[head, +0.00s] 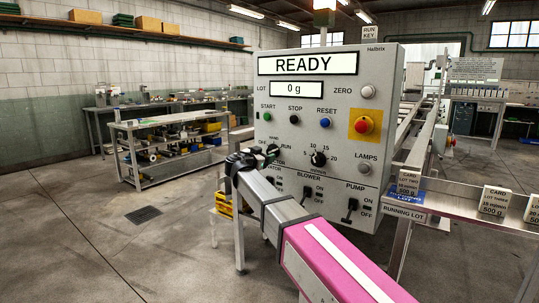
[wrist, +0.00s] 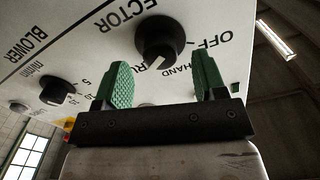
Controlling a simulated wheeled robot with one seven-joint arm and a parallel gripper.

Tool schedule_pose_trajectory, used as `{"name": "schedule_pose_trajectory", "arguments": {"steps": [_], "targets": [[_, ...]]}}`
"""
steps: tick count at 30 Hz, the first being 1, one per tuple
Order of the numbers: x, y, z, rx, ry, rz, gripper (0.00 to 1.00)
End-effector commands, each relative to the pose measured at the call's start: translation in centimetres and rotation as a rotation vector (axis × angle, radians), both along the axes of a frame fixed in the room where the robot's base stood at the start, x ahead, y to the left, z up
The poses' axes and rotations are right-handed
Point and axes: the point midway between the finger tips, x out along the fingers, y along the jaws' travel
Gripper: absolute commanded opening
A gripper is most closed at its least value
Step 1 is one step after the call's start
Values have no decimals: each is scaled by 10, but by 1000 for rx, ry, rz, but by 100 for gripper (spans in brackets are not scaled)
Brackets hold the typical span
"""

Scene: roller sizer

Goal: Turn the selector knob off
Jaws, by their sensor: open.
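The selector knob (wrist: 160,40) is a round black knob on the white control panel (wrist: 100,38), seen upside down in the wrist view. OFF, HAND and part of RUN are printed around it. A light mark on the knob's lower edge lies near the partly hidden RUN label; I cannot tell the exact setting. My gripper (wrist: 163,74) is open, its two green fingers apart in front of the knob, one to each side in the picture. I see no clear contact.
Start, stop and reset buttons are above, and a red emergency button (head: 364,125) is on yellow. Below are blower and pump switches (head: 349,210). A metal shelf with cards (head: 460,208) stands right.

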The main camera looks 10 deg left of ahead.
Motion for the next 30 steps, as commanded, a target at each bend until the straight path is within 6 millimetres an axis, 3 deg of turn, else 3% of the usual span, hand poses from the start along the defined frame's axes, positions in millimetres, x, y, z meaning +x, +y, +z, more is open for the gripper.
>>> {"name": "schedule_pose_trajectory", "arguments": {"steps": [7, 19, 21, 24, 30], "targets": [[27, -11, 0, 0, 0, -1, 64], [32, -13, 0, 0, 1, 0, 64], [32, -13, 0, 0, 1, 0, 42], [32, -13, 0, 0, 1, 0, 15], [32, -13, 0, -4, 3, 0, 15]]}}
